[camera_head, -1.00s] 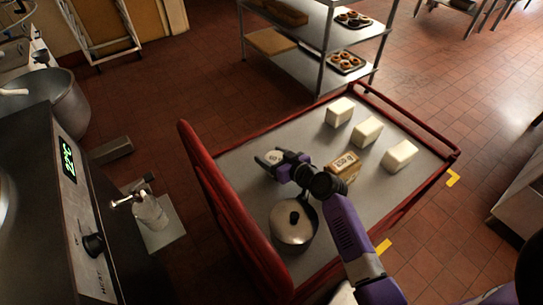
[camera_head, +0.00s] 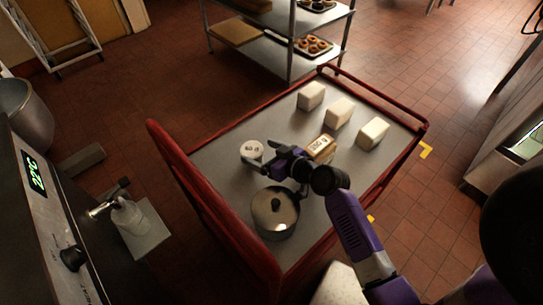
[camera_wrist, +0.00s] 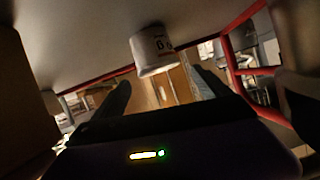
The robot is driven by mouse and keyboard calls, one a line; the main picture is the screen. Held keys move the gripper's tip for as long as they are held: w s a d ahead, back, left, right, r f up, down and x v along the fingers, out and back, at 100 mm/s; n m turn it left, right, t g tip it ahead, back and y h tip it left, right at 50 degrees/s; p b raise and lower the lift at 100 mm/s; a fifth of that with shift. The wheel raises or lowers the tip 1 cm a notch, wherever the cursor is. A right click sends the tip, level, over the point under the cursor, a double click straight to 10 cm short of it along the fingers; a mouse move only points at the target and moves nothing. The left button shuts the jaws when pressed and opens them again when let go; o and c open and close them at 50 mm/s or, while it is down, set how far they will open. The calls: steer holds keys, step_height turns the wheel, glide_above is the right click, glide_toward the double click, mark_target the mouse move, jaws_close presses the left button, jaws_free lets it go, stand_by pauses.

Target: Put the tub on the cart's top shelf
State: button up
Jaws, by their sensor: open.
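The tub (camera_head: 252,148) is a small white cup with dark lettering on it. It stands on the grey top shelf (camera_head: 222,160) of the red-framed cart, left of my gripper. It also shows in the wrist view (camera_wrist: 152,52), where the picture is rolled over and the tub hangs from the shelf surface at the top. My gripper (camera_wrist: 163,95) is open and empty, its two dark fingers spread and pointing toward the tub. In the head view my gripper (camera_head: 270,160) is just right of the tub, and the tub looks free of the fingers.
A lidded pot (camera_head: 275,214) stands close in front of my gripper. A brown labelled block (camera_head: 321,148) is just right of it. Pale blocks (camera_head: 339,112) stand toward the far right of the shelf. The cart's red raised end (camera_head: 205,210) rises at left. A counter is at far left.

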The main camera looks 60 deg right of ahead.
steer(key=shift+v, duration=2.4)
